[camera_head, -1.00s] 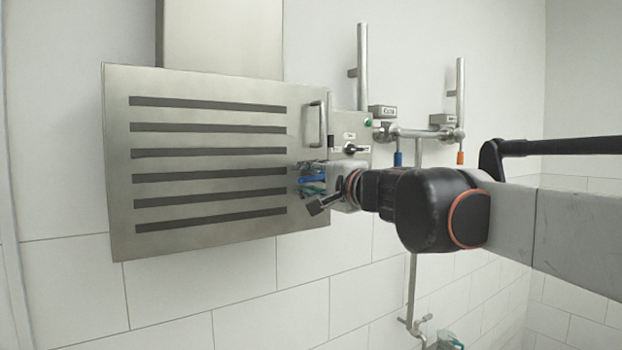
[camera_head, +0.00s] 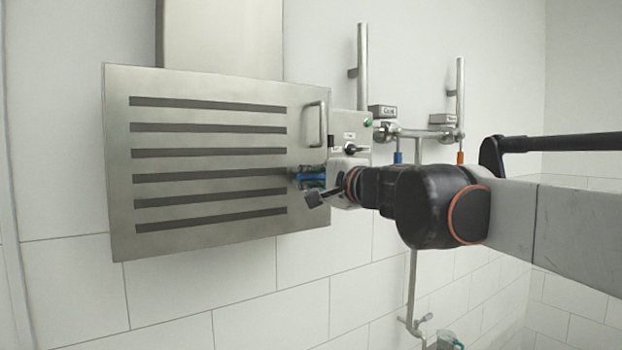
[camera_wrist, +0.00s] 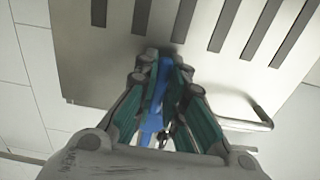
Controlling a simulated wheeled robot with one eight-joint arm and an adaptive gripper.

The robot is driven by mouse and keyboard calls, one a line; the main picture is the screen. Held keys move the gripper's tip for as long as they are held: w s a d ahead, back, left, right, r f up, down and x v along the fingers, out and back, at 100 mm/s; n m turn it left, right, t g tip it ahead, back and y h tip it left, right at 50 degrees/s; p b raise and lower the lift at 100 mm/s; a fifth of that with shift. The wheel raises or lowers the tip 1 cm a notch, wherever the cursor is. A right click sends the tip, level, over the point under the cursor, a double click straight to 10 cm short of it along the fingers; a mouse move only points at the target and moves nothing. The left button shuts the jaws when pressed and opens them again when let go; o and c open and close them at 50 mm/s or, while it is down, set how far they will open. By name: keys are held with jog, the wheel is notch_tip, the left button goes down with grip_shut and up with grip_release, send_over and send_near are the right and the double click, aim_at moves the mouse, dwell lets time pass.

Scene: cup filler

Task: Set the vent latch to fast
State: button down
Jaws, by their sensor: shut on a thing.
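The vent latch is a blue lever on the right part of the slotted steel vent panel (camera_head: 205,165). In the wrist view the blue latch (camera_wrist: 156,97) lies between the green-padded fingers of my gripper (camera_wrist: 163,65), which are shut on it close to the panel. In the head view my gripper (camera_head: 309,178) reaches the panel from the right, and its fingers and wrist hide most of the latch. I cannot read any setting mark beside it.
A handle (camera_head: 317,124) stands out from the panel above my gripper. A control box with a black knob (camera_head: 351,149) is just above right. Pipes with a blue-tipped spout (camera_head: 398,157) and an orange-tipped spout (camera_head: 460,157) are further right. Open space lies below the panel.

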jog(key=c, duration=1.6)
grip_release()
jog(key=shift+c, duration=0.2)
jog(key=shift+s, duration=0.1)
jog(key=v, duration=1.2)
jog(key=s+d+f+n+g+h+b, duration=0.15)
jog(key=s+f+n+b, duration=0.35)
jog(key=f, duration=0.9)
jog(key=s+f+g+h+b, duration=0.1)
jog(key=s+f+g+b, duration=0.1)
jog(key=f+b, duration=0.8)
jog(key=s+d+f+n+g+h+b, duration=0.1)
jog(key=s+f+n+g+b, duration=0.2)
jog(key=f, duration=1.4)
jog(key=s+d+f+n+h+b, duration=0.1)
jog(key=s+d+f+h+b, duration=0.1)
jog(key=f, duration=0.8)
jog(key=s+d+f+n+g+h+b, duration=0.1)
jog(key=s+d+f+b, duration=0.4)
jog(key=f, duration=0.5)
jog(key=s+d+f+n+h+b, duration=0.1)
jog(key=s+d+f+h+b, duration=0.2)
jog(key=f+b, duration=0.4)
notch_tip(320, 180, down, 3)
jog(key=shift+s+d+f, duration=0.2)
jog(key=shift+s+d, duration=0.4)
jog(key=shift+d, duration=0.2)
